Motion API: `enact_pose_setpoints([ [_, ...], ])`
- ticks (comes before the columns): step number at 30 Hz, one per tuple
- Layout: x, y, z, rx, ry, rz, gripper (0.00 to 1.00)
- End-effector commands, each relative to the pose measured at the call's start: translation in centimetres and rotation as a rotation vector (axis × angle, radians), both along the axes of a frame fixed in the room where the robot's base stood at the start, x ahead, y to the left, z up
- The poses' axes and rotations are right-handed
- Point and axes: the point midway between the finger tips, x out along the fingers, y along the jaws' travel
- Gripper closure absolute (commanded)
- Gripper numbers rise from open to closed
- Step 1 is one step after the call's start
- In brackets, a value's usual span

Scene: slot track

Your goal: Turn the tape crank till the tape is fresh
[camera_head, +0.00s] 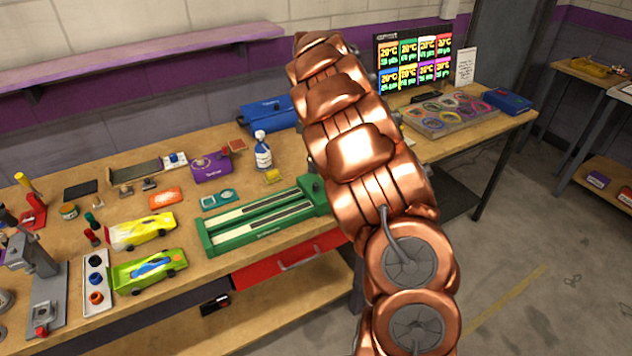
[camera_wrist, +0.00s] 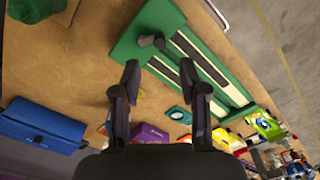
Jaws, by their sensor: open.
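The green tape device (camera_head: 268,232) lies near the front edge of the workbench, with two long pale and dark strips along its bed. A small dark knob that looks like its crank (camera_head: 316,187) sits on the block at its right end. In the wrist view the crank (camera_wrist: 150,41) stands on the device's green end block (camera_wrist: 128,42), slightly beyond the fingertips. My gripper (camera_wrist: 160,70) is open and empty, its fingers apart near that end block. Any contact is not clear. My copper arm hides the gripper in the head view.
A spray bottle (camera_head: 262,152), a purple box (camera_head: 211,167) and a blue case (camera_head: 268,112) stand behind the device. Yellow (camera_head: 142,231) and green (camera_head: 148,270) slot cars lie to its left. A lit display (camera_head: 413,60) is at the back right.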

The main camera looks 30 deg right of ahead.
Motion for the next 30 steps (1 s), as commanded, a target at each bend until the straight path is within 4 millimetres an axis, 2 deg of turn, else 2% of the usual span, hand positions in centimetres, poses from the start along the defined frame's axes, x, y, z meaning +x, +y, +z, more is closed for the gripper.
enact_pose_setpoints([
  [5,0.0,0.0,-1.2,0.002,0.003,0.008,0.57],
  [18,0.0,0.0,-7.0,0.003,0.004,0.006,0.57],
  [30,0.1,0.0,-7.9,0.001,0.000,0.006,0.57],
])
